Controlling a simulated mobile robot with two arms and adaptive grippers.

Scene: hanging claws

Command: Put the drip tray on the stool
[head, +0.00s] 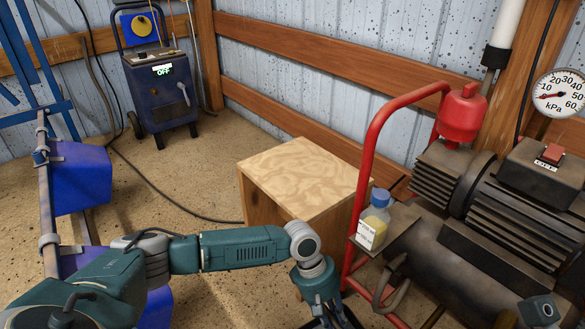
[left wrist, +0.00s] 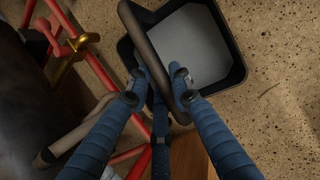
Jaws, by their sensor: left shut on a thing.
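The drip tray (left wrist: 198,50) is a dark, square-rimmed tray with a grey inside and a thick dark handle arching over it. My left gripper (left wrist: 158,80) is shut on the handle, with one blue finger on each side. In the head view the left gripper (head: 335,318) is at the bottom edge, in front of the stool and mostly cut off. The stool (head: 305,175) is a wooden box with a pale, bare top. A brown wooden surface (left wrist: 194,158) shows below the tray's rim in the left wrist view. My right gripper is not seen.
A compressor (head: 490,210) with a red tube frame (head: 372,145) stands close to the stool's right side. A blue-capped bottle (head: 375,218) sits on its shelf. A blue machine (head: 160,90) stands at the back left. Speckled floor (head: 190,185) is open left of the stool.

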